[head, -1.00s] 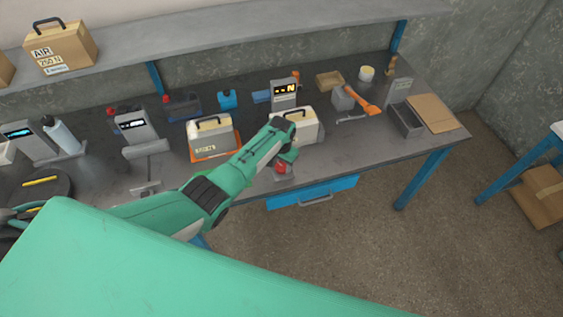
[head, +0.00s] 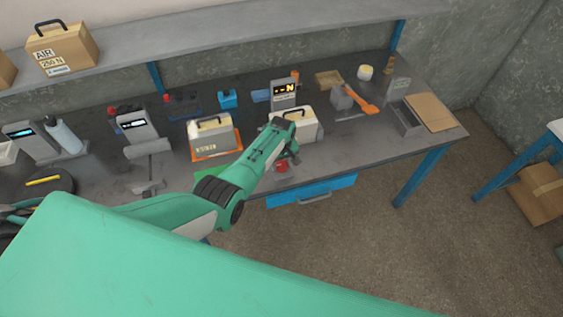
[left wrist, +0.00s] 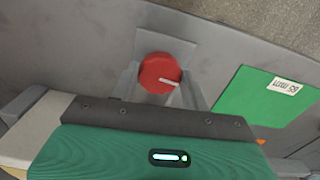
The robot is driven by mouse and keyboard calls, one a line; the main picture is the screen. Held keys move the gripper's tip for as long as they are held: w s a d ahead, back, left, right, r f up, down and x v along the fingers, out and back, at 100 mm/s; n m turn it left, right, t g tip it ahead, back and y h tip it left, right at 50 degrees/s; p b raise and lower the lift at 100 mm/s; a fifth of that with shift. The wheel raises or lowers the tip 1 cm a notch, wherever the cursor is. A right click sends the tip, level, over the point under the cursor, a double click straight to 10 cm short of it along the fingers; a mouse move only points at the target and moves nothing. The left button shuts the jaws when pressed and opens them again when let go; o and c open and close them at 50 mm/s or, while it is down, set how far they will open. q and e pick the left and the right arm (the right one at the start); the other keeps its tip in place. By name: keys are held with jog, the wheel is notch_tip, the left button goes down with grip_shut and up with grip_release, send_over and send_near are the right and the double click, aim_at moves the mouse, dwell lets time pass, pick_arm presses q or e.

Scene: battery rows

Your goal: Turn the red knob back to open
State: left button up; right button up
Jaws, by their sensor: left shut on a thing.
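The red knob (head: 282,167) sits on a small grey base near the front edge of the bench, above the blue drawer. In the left wrist view the knob (left wrist: 160,73) is round, with a white mark pointing right and slightly down. My left gripper (left wrist: 160,84) has one finger on each side of the knob and is shut on it. In the head view my left gripper (head: 291,158) is right at the knob and partly hidden by my own wrist. My right gripper is not in view.
A display unit (head: 285,94) and a tan case (head: 299,123) stand behind the knob. Another case (head: 211,133) sits on an orange tray to the left. A green labelled sheet (left wrist: 262,96) lies near the knob. A blue drawer (head: 318,190) is below the bench edge.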

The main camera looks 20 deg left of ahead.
pick_arm(q)
jog(key=n, duration=0.5)
jog(key=shift+w+r+n, duration=0.1)
jog(key=shift+w+n, duration=0.05)
jog(key=shift+n, duration=0.25)
jog(key=n, duration=0.4)
jog(key=n+b, duration=0.1)
jog(key=n, duration=0.4)
jog(key=shift+w+n, duration=0.1)
jog(key=shift+n, duration=0.3)
jog(key=shift+n+b, duration=0.6)
jog(key=shift+n, duration=1.3)
jog(key=o, duration=1)
